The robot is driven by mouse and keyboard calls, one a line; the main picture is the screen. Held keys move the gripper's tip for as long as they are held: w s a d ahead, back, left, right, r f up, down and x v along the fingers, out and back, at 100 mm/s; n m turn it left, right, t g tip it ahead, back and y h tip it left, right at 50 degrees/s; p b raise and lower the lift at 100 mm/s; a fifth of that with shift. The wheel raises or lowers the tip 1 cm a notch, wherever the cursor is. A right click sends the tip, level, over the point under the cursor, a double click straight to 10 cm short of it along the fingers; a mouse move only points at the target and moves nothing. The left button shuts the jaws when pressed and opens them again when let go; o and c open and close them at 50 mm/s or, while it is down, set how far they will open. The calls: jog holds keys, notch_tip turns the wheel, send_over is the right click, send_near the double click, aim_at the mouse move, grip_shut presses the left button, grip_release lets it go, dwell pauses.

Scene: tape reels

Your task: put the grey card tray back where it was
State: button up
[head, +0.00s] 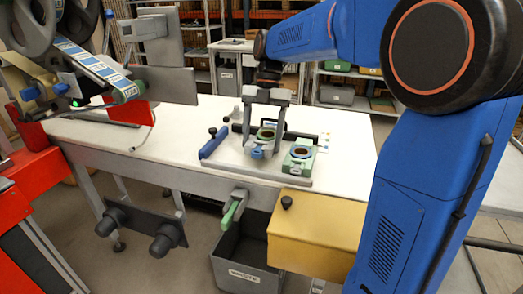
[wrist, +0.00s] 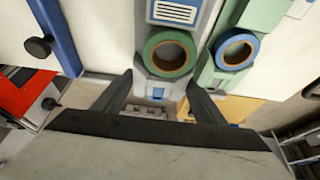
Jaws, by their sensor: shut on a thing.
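The grey card tray (wrist: 162,84) is between my gripper's fingers (wrist: 160,92) in the wrist view. It carries a green tape roll with a brown core, a striped label card and a small blue tab at its near end. In the head view my gripper (head: 264,146) points down at this tray (head: 258,146) over the white table, shut on its near end. Whether the tray touches the surface below or hangs just above it, I cannot tell. A pale green tray (head: 298,160) with a blue tape roll stands close on its right; it also shows in the wrist view (wrist: 226,76).
A blue bar (head: 214,143) with black knobs lies left of the trays. A yellow box (head: 312,232) and a grey waste bin (head: 246,272) are at the table's front edge. A labelling machine with a tape strip (head: 98,68) stands at left. The white table (head: 150,150) is clear on the left.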

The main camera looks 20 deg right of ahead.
jog(key=shift+f, duration=1.9)
jog(key=o, duration=1.1)
jog(key=shift+f, duration=0.15)
jog(key=shift+o, duration=0.2)
jog(key=v, duration=1.2)
